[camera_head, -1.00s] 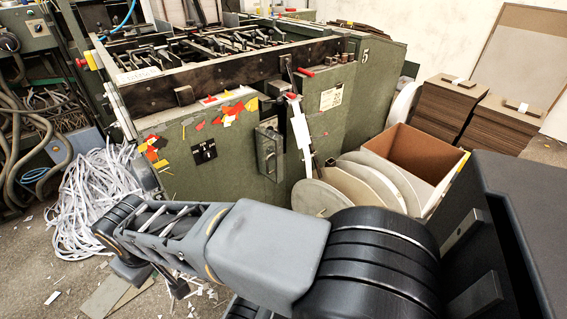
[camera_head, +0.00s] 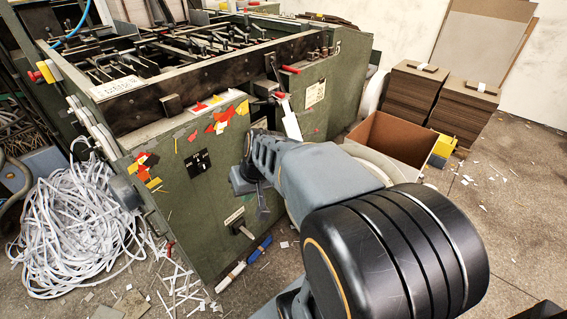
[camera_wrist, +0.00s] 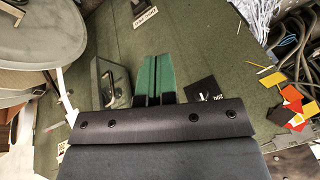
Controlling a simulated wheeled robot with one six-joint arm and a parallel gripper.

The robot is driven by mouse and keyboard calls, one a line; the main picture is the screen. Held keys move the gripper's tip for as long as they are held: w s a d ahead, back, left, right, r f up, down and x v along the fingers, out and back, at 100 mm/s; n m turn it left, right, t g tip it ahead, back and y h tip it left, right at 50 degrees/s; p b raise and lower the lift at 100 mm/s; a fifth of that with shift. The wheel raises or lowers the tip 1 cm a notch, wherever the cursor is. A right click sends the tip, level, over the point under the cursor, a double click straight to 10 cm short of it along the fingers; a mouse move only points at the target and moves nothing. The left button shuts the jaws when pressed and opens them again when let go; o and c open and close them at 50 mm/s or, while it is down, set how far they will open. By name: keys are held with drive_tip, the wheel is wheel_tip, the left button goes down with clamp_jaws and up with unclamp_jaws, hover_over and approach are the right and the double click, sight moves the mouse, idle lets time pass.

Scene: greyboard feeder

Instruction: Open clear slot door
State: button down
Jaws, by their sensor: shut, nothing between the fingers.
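In the wrist view, a small framed door-like panel (camera_wrist: 120,82) with a grey, glassy-looking face and a metal handle sits on the green machine side (camera_wrist: 190,50). I take it for the clear slot door; whether its face is clear, I cannot tell. It looks shut. My gripper (camera_wrist: 156,60) has green fingers, closed together and empty, just right of the panel. I cannot tell whether they touch anything. In the head view, my arm crosses in front of the green machine (camera_head: 215,190) and hides the panel.
A pile of white strips (camera_head: 75,225) lies on the floor at left. An open brown box (camera_head: 395,145) and stacked brown boards (camera_head: 410,95) stand at right. A lever with a red grip (camera_head: 290,69) juts from the machine. The floor at right is mostly clear.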

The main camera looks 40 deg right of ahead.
drive_tip(key=w+d+m+t, duration=0.2)
drive_tip(key=w+d, duration=0.1)
drive_tip(key=d, duration=0.5)
drive_tip(key=w+d+m+t, duration=0.1)
drive_tip(key=w+d+m, duration=0.1)
drive_tip(key=d, duration=0.6)
drive_tip(key=d+b+x, duration=0.1)
drive_tip(key=x, duration=0.8)
drive_tip(key=shift+w+t, duration=0.3)
drive_tip(key=shift+w, duration=0.15)
drive_tip(key=shift+d, duration=0.1)
